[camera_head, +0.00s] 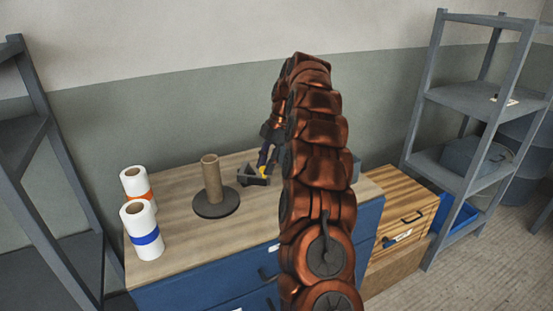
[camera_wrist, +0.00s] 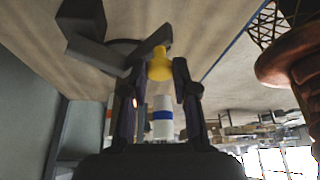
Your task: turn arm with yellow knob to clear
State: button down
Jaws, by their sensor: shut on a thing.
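A small dark grey device with a turning arm (camera_head: 251,177) stands on the wooden top of the blue cabinet, near the wall. The yellow knob (camera_head: 263,171) on its arm shows just below my gripper (camera_head: 267,157). In the wrist view the yellow knob (camera_wrist: 160,63) sits between the two fingertips of my gripper (camera_wrist: 157,74), which is shut on it. The dark arm (camera_wrist: 95,50) runs left from the knob to the device's body. My arm hides part of the bench to the right of the device.
A cardboard tube on a dark round base (camera_head: 212,180) stands left of the device. Two white rolls, one with an orange band (camera_head: 138,184) and one with a blue band (camera_head: 142,231), stand farther left. Grey shelves (camera_head: 470,98) flank the bench. Bare wooden top (camera_head: 190,250) lies in front.

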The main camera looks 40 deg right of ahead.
dwell(0.4)
jog(key=c, duration=0.9)
grip_release()
jog(key=shift+d, duration=0.1)
jog(key=shift+f+b, duration=0.15)
jog(key=shift+b, duration=0.2)
